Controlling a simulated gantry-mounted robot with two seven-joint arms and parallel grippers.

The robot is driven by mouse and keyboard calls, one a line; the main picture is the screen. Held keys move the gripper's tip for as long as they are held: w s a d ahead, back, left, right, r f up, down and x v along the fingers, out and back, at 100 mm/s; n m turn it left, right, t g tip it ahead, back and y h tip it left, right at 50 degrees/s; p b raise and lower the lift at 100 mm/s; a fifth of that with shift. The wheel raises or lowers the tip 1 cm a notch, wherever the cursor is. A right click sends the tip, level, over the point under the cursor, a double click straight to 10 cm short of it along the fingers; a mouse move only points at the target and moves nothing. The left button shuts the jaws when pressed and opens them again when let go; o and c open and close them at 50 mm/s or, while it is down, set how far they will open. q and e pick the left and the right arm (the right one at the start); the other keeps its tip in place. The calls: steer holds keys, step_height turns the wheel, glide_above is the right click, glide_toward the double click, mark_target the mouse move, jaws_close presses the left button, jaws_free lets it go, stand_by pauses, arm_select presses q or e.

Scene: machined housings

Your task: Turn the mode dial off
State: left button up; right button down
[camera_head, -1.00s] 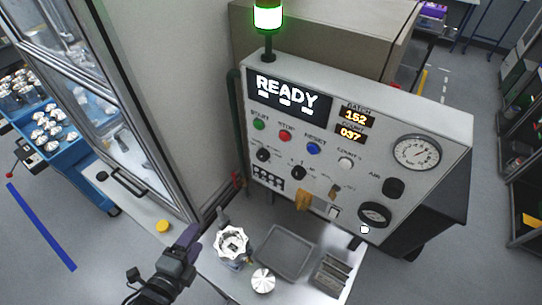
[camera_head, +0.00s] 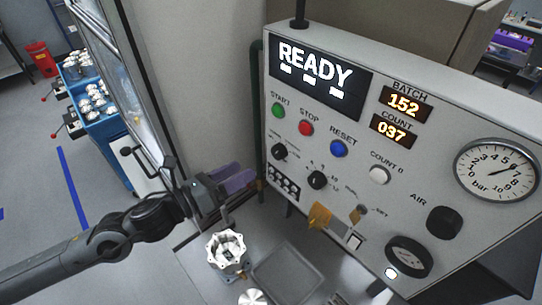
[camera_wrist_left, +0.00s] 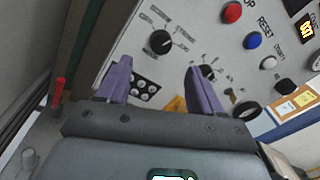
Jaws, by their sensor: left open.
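The white control panel carries a black dial (camera_head: 279,152) below the green START button, which I take to be the mode dial. In the left wrist view this dial (camera_wrist_left: 160,41) has small labels around it, too small to read surely, and sits beyond the fingertips. A second black knob (camera_head: 317,180) is lower right of it; in the wrist view it (camera_wrist_left: 208,72) is partly behind the right finger. My left gripper (camera_head: 246,178), with purple fingers, is left of the panel, below the dial and apart from it. In the wrist view its fingers (camera_wrist_left: 157,78) are spread and empty.
START (camera_head: 278,110), STOP (camera_head: 306,128) and RESET (camera_head: 339,149) buttons sit above the dials. A grey tray (camera_head: 285,275) and a machined housing (camera_head: 226,250) stand on the bench below. A yellow tag (camera_head: 319,215) hangs low on the panel. The cabinet door is at left.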

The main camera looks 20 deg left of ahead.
mark_target(275, 153)
arm_select(q)
steer(key=p+x, duration=0.2)
steer(key=x, duration=0.6)
steer(key=shift+d+r, duration=0.1)
steer(key=shift+x, duration=0.75)
steer(key=shift+c, duration=0.4)
steer(key=c, duration=1)
